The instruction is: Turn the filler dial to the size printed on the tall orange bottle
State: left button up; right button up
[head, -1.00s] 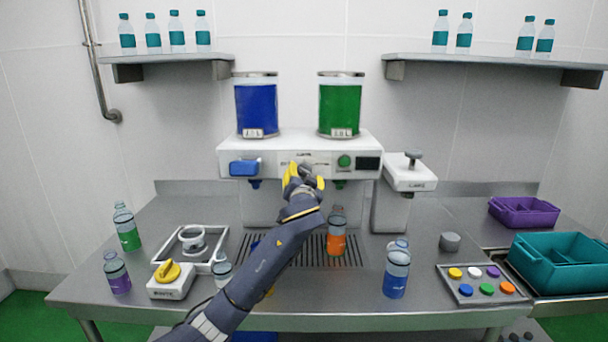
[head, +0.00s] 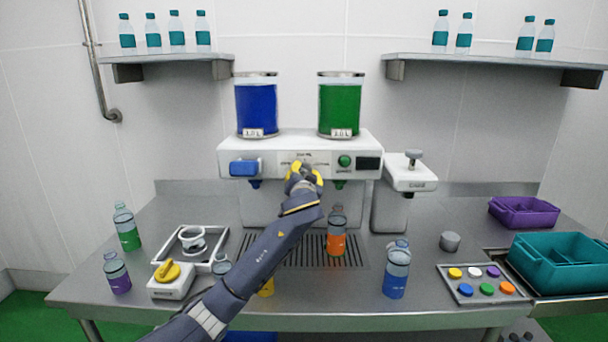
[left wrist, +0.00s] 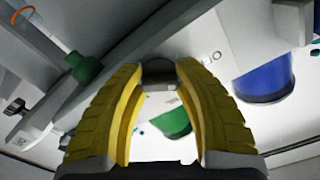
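The orange bottle (head: 336,244) stands upright on the drip grate under the filler machine (head: 230,148); any size print on it is too small to read. My left gripper (head: 304,172) is at the middle of the machine's front panel and covers the filler dial there. In the left wrist view the dark dial (left wrist: 159,70) sits between the yellow fingertips (left wrist: 160,78). It fills the gap, and the fingers appear closed on its two sides. The dial's pointer and most of its scale are hidden. My right gripper is not in view.
A green button (head: 344,161) and dark display (head: 369,163) sit right of the dial, a blue part (head: 244,168) left. Blue (head: 256,110) and green (head: 340,108) tanks stand above. A blue bottle (head: 396,272) stands front right. My left arm hides part of the grate.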

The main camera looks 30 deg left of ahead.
pick_arm(q)
grip_shut()
jog(key=shift+f, duration=0.1)
dwell(0.3)
jog(key=m, duration=0.5)
jog(key=shift+m, duration=0.4)
jog(key=m, duration=0.5)
jog(key=shift+a, duration=0.1)
jog(key=m, duration=0.6)
jog(key=shift+r+m, duration=0.25)
jog(key=shift+m, duration=0.15)
jog(key=m, duration=0.5)
jog(key=shift+r+m, duration=0.2)
jog(key=shift+m, duration=0.5)
jog(key=c, duration=0.5)
grip_release()
jog(key=shift+c, duration=0.2)
